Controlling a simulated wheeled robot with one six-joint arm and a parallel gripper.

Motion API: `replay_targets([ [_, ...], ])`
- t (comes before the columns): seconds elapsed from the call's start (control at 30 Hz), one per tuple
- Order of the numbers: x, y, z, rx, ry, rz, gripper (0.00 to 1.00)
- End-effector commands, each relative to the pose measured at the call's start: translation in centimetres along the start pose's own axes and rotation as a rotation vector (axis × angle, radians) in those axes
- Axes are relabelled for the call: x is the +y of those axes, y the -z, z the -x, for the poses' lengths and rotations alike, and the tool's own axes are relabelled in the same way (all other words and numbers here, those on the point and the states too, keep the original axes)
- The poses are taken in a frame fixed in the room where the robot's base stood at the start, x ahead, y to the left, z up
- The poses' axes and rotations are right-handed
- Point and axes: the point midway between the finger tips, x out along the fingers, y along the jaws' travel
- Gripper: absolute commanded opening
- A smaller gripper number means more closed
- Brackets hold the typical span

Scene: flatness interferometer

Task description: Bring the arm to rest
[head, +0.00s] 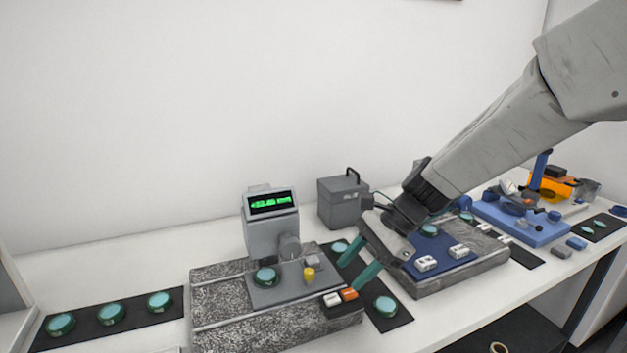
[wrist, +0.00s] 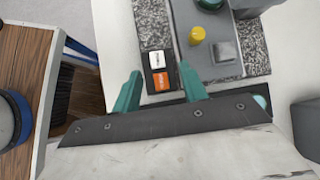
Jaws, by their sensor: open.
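My gripper (head: 361,262) is open and empty, its two teal fingers spread just to the right of the interferometer's granite base (head: 225,318). In the wrist view the gripper (wrist: 163,90) shows its fingertips apart, on either side of a small black block with a white and an orange button (wrist: 162,80). I cannot tell whether the fingers touch it. The interferometer (head: 271,232) has a lit green display. A teal-topped disc (head: 265,276) and a yellow knob (head: 308,274) sit on its grey stage (head: 285,293).
Several green discs lie on a black mat (head: 85,323) at the left. Another disc (head: 386,307) lies right of the granite base. A grey box (head: 342,202) stands behind. A second granite plate (head: 485,270) and a blue tray (head: 520,222) stand at the right.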

Motion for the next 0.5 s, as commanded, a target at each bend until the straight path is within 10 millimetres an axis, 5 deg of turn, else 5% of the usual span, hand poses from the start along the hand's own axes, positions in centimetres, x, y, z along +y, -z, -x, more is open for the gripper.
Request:
replay_targets([
  [0.5, 18.9, -1.0, 9.5, 0.318, -0.404, 0.96, 0.43],
])
